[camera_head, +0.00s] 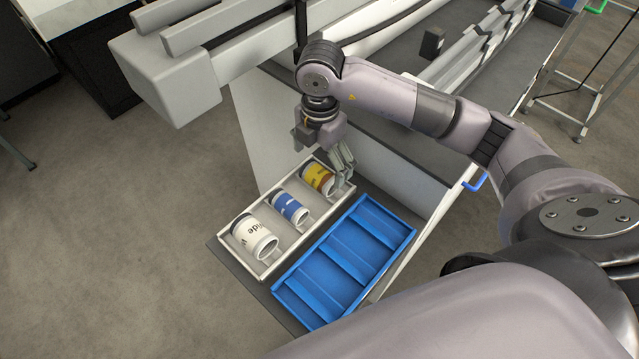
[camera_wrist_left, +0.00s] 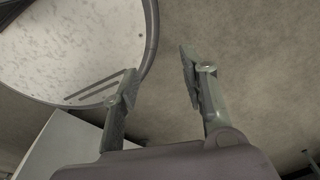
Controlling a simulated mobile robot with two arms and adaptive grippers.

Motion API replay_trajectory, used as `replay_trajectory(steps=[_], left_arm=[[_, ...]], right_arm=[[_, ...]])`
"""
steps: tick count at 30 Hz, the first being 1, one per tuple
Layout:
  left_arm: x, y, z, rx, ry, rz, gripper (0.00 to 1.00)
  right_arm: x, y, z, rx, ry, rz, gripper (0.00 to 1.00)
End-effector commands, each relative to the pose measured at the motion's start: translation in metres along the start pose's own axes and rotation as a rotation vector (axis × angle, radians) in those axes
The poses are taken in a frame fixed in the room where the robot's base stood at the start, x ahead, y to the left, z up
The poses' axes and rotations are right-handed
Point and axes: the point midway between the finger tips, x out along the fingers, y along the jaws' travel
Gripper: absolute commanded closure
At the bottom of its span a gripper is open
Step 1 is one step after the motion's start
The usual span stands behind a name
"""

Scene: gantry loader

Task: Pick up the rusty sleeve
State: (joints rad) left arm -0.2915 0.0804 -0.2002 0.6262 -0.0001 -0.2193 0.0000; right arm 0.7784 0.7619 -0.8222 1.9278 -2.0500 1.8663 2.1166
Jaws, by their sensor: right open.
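Three sleeves lie on their sides in a pale tray. The yellow and rust-brown sleeve (camera_head: 318,179) is at the tray's far right end and best fits the rusty sleeve. A blue and white sleeve (camera_head: 290,207) lies in the middle. A white sleeve with dark lettering (camera_head: 255,238) lies at the near left end. My right gripper (camera_head: 340,166) is open, pointing down just above and beside the yellow and rust-brown sleeve; contact cannot be told. My left gripper (camera_wrist_left: 156,64) shows only in the left wrist view, with its fingers apart and nothing between them.
The pale tray (camera_head: 264,274) has low walls and dividers. A blue divided tray (camera_head: 345,262) stands empty to its right on the same shelf. A pale machine panel (camera_head: 262,125) rises behind, with rails (camera_head: 215,35) above. Open floor lies to the left.

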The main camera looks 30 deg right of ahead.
Motion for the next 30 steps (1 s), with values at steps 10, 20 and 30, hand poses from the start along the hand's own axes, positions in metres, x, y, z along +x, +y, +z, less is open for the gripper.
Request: replay_trajectory(steps=[10,20,30], left_arm=[[0.027,0.002,0.011,0.001,-0.011,0.002,0.6],[0.036,0.003,0.017,0.001,-0.019,0.002,0.6],[0.036,0.003,0.016,0.0,-0.018,0.002,0.6]], right_arm=[[0.037,0.001,-0.001,0.0,0.0,0.0,0.08],[0.052,0.001,-0.001,-0.001,0.0,0.001,0.08],[0.052,0.001,-0.001,-0.001,0.0,0.001,0.26]])
